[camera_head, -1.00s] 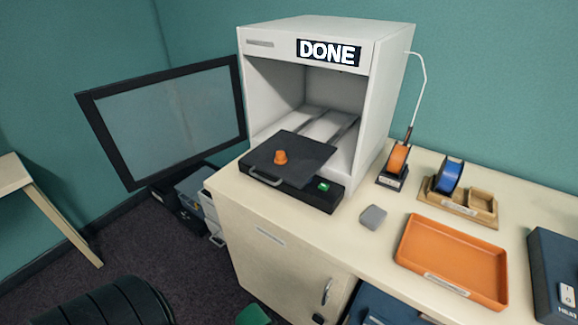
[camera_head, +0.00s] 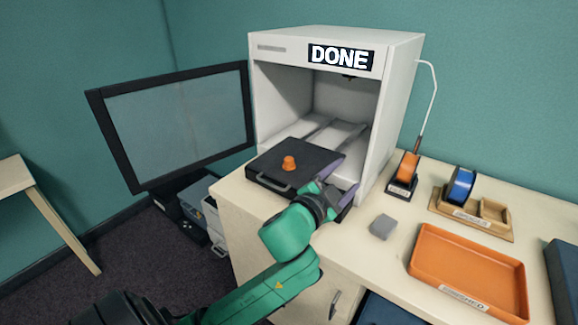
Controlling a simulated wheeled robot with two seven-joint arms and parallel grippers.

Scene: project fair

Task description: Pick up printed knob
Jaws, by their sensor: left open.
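The printed knob (camera_head: 289,162) is small and orange and stands on the dark build plate (camera_head: 275,178), which is slid out of the white printer (camera_head: 400,100). The printer's sign reads DONE and its glass door (camera_head: 178,125) hangs open to the left. My left gripper (camera_head: 327,186) is open and over the plate's right front corner, to the right of the knob and apart from it. The wrist partly hides the gripper and the printer's front base. My right gripper is not in view.
An orange tray (camera_head: 468,268) labelled FINISHED lies on the bench at right. A small grey block (camera_head: 382,227) sits between tray and printer. An orange spool (camera_head: 407,168) and a blue spool (camera_head: 460,185) stand behind. The open door limits room at left.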

